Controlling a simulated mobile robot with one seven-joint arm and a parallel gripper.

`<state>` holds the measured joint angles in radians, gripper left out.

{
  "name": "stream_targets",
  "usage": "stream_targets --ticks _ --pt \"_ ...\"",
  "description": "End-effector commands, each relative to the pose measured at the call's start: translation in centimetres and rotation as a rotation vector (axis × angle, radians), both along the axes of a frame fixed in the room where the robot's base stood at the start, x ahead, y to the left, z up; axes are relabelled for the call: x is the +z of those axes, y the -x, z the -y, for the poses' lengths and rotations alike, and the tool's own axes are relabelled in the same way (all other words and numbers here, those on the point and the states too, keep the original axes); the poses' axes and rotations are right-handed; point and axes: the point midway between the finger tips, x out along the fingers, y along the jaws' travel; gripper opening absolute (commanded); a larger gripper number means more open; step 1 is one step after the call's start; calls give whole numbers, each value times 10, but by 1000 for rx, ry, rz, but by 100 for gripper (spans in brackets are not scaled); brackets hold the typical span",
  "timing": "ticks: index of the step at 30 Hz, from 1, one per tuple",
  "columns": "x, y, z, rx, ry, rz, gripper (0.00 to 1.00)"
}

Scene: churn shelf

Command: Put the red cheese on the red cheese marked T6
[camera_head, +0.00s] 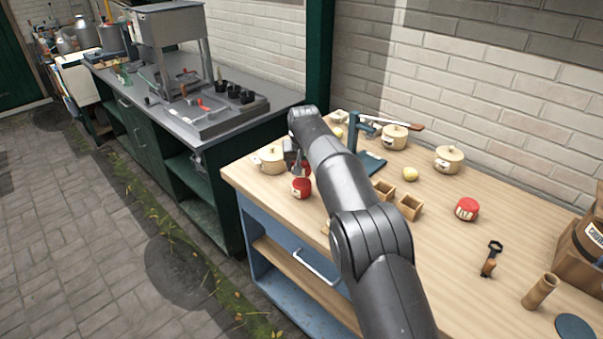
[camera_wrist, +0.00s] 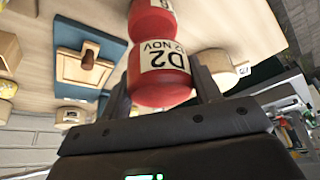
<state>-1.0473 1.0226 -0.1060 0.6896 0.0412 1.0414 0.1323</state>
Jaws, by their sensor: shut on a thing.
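My gripper (camera_head: 299,166) is over the left end of the wooden table. Its fingers, also in the wrist view (camera_wrist: 163,85), are shut on a red cheese (camera_wrist: 159,60) with a white label reading D2 and 12 NOV. A second red cheese (camera_head: 302,188) is directly below the held one. In the wrist view this lower cheese (camera_wrist: 152,18) is cut by the top edge, and its label shows only what looks like a 6. The two cheeses appear to touch, one above the other; whether the lower one bears the weight I cannot tell.
Another red cheese (camera_head: 466,209) stands on the right of the table (camera_head: 440,250). Wooden boxes (camera_head: 410,208) and a blue board (camera_head: 371,163) lie near my arm.

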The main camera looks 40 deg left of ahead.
Motion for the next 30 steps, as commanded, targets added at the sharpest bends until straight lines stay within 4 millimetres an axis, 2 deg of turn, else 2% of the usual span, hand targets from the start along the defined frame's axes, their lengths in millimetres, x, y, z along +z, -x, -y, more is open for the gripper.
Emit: stream_targets --ticks 3,6,17,18,25,30 --pt "-20 0 1 0 3 -1 30" --pt "-31 0 1 1 2 0 30" --pt "-35 0 0 0 0 0 30" --pt "-35 0 0 0 0 0 60" --pt "-35 0 0 0 1 -1 78" --pt "-35 0 1 0 1 -1 79"
